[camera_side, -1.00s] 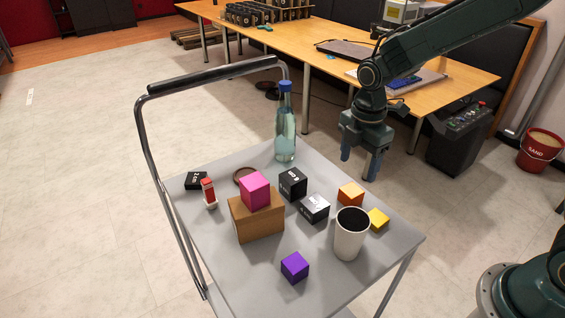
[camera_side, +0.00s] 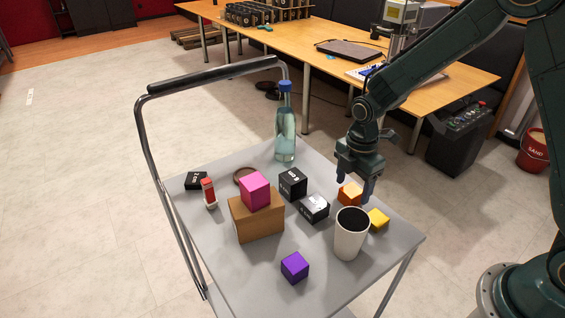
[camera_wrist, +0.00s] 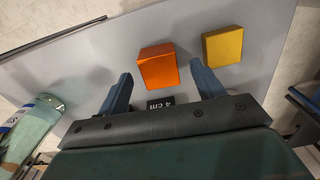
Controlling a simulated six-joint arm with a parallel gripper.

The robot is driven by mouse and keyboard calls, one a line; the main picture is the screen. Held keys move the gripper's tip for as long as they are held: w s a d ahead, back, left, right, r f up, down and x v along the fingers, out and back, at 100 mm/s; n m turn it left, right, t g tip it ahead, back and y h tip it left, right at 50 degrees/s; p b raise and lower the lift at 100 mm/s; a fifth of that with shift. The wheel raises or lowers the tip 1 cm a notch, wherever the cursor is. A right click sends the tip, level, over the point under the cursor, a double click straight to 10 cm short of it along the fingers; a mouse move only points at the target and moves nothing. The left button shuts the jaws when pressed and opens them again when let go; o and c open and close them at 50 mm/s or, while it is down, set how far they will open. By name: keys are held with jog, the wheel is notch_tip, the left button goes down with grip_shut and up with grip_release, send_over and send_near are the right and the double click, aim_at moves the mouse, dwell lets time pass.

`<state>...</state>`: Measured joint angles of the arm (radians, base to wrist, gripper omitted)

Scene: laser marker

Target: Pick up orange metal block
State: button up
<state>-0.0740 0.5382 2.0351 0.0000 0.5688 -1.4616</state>
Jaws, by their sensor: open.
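The orange metal block (camera_side: 349,195) sits on the grey cart top, behind the white cup and beside the yellow block. My gripper (camera_side: 354,184) is open above and around it in the side view, with its fingers hiding part of the block. Nothing is between the fingers' inner faces that I can see held. Whether a finger touches the block cannot be told.
A yellow block (camera_side: 378,219) is close on the right. A white cup (camera_side: 350,240) stands in front. Black boxes (camera_side: 314,208) lie left, and a glass bottle (camera_side: 285,135) stands at the back. A pink block (camera_side: 255,190) rests on a brown box (camera_side: 257,222). A purple block (camera_side: 295,267) sits at the front.

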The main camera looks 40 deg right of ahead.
aim_at(352, 190)
jog(key=shift+f, duration=1.1)
jog(key=c, duration=1.2)
jog(key=shift+r, duration=0.15)
notch_tip(352, 190, up, 20)
